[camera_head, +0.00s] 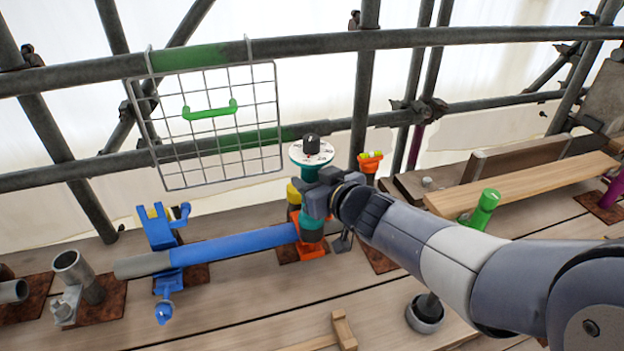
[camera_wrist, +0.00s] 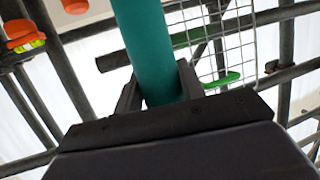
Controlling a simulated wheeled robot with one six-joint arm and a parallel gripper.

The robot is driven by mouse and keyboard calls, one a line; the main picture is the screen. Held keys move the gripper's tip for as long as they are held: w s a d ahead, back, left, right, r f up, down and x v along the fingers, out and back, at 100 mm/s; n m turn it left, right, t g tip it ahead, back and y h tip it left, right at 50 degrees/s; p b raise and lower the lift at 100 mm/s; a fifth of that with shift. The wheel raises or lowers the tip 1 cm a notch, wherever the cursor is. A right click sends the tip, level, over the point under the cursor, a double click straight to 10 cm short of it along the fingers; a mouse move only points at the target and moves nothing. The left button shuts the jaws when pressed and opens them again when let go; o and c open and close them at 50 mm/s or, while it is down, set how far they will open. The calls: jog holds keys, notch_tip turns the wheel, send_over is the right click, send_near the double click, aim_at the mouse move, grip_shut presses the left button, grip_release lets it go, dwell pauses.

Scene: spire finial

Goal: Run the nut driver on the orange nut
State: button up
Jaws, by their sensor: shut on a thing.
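My gripper (camera_head: 314,196) is shut on the teal nut driver (camera_head: 309,166). The driver stands about upright, with a white dial and black knob on top. In the wrist view its teal shaft (camera_wrist: 146,45) runs between the fingers of my gripper (camera_wrist: 158,92). Its lower teal end (camera_head: 311,232) meets orange parts (camera_head: 312,250) at the right end of a blue pole (camera_head: 235,245). I cannot tell which orange part is the nut; my gripper and the driver hide much of this spot. Whether the driver sits on the nut cannot be seen.
A blue clamp (camera_head: 161,228) holds the pole. A wire rack with a green handle (camera_head: 209,111) hangs behind on scaffold pipes. An orange tool with a yellow-green vial (camera_head: 370,160) stands close right of my gripper. Planks (camera_head: 520,185) and a green tool (camera_head: 486,207) are further right.

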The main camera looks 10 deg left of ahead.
aim_at(316, 151)
jog(key=shift+d+f, duration=0.1)
jog(key=shift+f, duration=0.2)
notch_tip(316, 151, up, 8)
jog(key=p, duration=0.8)
